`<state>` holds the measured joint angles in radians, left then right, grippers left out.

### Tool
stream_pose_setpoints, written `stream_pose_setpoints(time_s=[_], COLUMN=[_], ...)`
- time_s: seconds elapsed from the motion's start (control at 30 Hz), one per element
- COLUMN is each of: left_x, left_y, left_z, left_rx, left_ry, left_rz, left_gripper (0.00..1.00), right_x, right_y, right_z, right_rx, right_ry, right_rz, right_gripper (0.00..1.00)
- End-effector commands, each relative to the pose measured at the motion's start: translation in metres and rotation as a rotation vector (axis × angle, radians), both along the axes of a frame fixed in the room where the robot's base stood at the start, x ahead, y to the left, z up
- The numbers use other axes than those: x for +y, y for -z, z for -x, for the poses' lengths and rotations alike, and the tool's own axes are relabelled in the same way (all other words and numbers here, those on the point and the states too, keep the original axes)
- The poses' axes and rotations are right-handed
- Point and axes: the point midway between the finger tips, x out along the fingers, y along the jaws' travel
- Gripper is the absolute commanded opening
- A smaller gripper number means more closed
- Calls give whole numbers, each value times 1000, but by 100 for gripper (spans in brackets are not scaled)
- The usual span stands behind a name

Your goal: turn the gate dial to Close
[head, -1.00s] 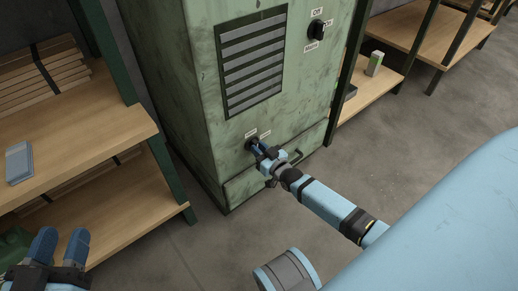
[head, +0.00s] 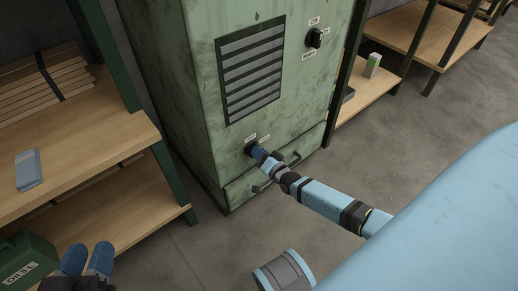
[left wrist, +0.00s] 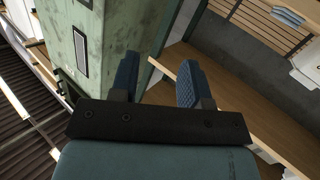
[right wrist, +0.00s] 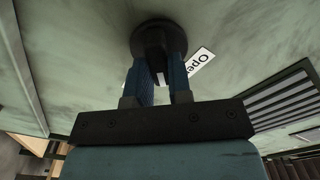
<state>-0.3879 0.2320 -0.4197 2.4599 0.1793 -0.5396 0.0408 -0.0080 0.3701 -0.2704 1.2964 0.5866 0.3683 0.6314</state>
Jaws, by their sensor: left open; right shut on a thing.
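The gate dial is a round black knob (right wrist: 157,38) low on the green cabinet's front. In the head view the dial (head: 250,148) is partly covered by my right gripper (head: 259,154). In the right wrist view my right gripper (right wrist: 158,72) has its blue fingers on either side of the dial's grip and is shut on it. A white label reading "Open" (right wrist: 201,61) is beside the dial; the dial's pointer and the other label are not readable. My left gripper (head: 87,260) is open and empty at the lower left, also in the left wrist view (left wrist: 157,70).
The green cabinet (head: 180,90) has a vent grille, an upper black dial (head: 314,38) and a low drawer with a handle (head: 262,186). A wooden shelf (head: 90,130) stands left, with a green box (head: 28,262) near my left gripper. The floor in front is clear.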

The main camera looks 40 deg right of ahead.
Motion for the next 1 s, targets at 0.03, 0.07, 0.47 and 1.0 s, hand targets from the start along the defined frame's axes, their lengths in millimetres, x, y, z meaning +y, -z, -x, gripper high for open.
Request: stream_pose_setpoints(time_s=[0.03,0.07,0.47,1.0], left_x=[0,0,2,5], left_y=[1,1,-2,-4], left_z=[1,1,-1,-6], left_rx=[5,5,-29,-86], left_ry=[0,0,0,2], left_rz=[2,2,-12,-45], left_gripper=[43,43,43,43], right_x=[0,0,-1,-1], right_y=[1,1,4,5], right_z=[1,1,1,1], right_rx=[6,8,36,59], right_ry=[-2,-2,-2,-1], right_rz=[-42,-71,-440,-730], right_gripper=[0,0,0,0])
